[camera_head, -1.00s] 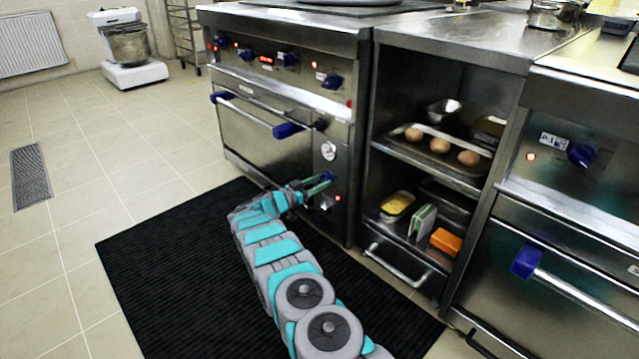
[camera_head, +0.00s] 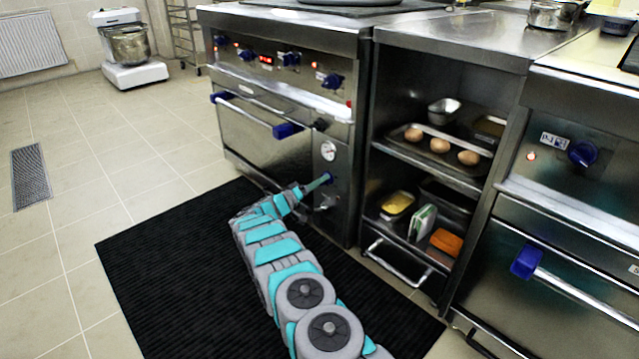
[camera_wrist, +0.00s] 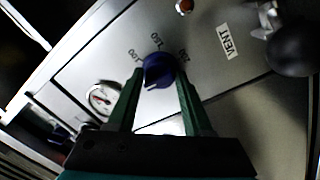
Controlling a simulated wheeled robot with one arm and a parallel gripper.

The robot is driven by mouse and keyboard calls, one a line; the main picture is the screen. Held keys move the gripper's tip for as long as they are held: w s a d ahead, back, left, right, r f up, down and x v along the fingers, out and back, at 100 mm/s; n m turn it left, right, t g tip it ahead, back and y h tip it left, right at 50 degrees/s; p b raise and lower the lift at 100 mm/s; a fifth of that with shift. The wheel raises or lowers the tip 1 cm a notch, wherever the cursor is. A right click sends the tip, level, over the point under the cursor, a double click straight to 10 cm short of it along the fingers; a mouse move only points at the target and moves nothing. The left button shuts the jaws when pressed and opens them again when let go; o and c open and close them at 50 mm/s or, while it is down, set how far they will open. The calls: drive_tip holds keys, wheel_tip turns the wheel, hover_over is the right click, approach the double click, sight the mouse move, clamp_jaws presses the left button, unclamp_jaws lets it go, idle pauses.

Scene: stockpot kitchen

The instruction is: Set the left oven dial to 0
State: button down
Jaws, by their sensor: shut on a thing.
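The blue oven dial (camera_wrist: 158,70) sits on the steel front panel, with numbers such as 100, 150 and 200 printed around its upper side. A small pale mark shows at its lower edge; I cannot tell for sure which setting it points to. My gripper (camera_wrist: 160,85) has one green finger on each side of the dial and is shut on it. In the head view my gripper (camera_head: 324,181) reaches the panel at the right end of the left oven (camera_head: 265,140), below a round gauge (camera_head: 328,151). The dial is mostly hidden there.
A black ball-ended vent handle (camera_wrist: 292,48) stands out close to the dial, beside the VENT label (camera_wrist: 228,42). An open shelf unit (camera_head: 432,175) with trays is to the right of the oven. A black mat (camera_head: 150,255) covers the floor under my arm.

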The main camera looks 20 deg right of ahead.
drive_tip(key=shift+n, duration=0.6)
drive_tip(key=shift+c, duration=1.6)
unclamp_jaws()
drive_tip(key=v, duration=0.7)
drive_tip(key=shift+a, duration=0.35)
drive_tip(key=shift+s+f, duration=0.1)
drive_tip(key=shift+f, duration=0.05)
